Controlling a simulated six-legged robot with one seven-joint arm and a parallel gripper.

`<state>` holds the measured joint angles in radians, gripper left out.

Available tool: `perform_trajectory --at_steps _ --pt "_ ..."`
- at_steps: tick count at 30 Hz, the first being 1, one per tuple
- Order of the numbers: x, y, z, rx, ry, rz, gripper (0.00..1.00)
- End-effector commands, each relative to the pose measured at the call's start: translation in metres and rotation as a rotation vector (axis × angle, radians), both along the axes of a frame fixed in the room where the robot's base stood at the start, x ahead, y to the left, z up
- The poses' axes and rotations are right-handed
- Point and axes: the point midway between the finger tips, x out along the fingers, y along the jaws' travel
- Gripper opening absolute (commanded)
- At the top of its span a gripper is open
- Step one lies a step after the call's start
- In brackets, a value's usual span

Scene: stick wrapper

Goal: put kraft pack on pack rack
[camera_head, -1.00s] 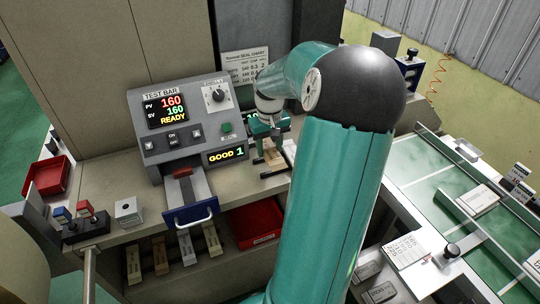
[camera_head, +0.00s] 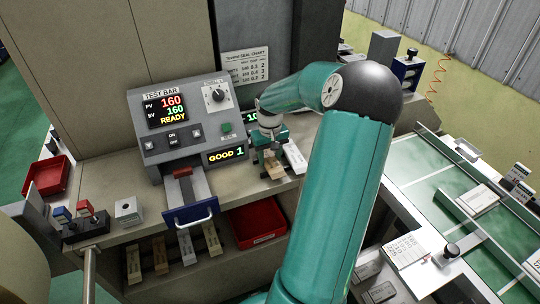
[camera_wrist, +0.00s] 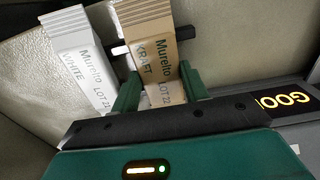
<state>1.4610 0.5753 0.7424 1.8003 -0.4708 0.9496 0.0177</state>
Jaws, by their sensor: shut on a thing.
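The kraft pack (camera_wrist: 150,60) is a tan bundle of sticks printed "Murello KRAFT" in the wrist view. My gripper (camera_wrist: 158,84) is shut on it, one green finger on each side. In the head view my gripper (camera_head: 269,158) is at the bench right of the test bar machine, with the kraft pack (camera_head: 275,170) low between its fingers. I cannot tell whether the pack still touches the bench. I cannot pick out the pack rack for certain; several labelled strips (camera_head: 186,247) stand in a row below the bench front.
A white pack (camera_wrist: 78,58) printed "Murello WHITE" lies close beside the kraft pack; it also shows in the head view (camera_head: 295,157). The test bar machine (camera_head: 182,125) stands left of my gripper. A red bin (camera_head: 258,222) is below the bench edge. A green conveyor (camera_head: 430,190) is at right.

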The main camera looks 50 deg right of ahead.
Motion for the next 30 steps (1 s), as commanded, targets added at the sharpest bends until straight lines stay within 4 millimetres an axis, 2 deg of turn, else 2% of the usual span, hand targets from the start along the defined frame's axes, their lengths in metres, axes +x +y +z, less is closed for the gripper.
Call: perform_trajectory --at_steps 1,4,13,16,20,30 --pt "0.0 0.0 -0.001 0.0 0.0 0.0 0.48" --pt "0.0 0.0 -0.001 0.0 0.0 0.0 0.66" --pt "0.0 0.0 0.001 0.0 0.0 0.0 0.66" --pt "0.0 0.0 0.007 -0.002 -0.001 -0.001 0.66" --pt "0.0 0.0 0.027 -0.003 -0.002 -0.001 0.66" --pt "0.0 0.0 0.099 -0.002 -0.003 -0.001 0.66"
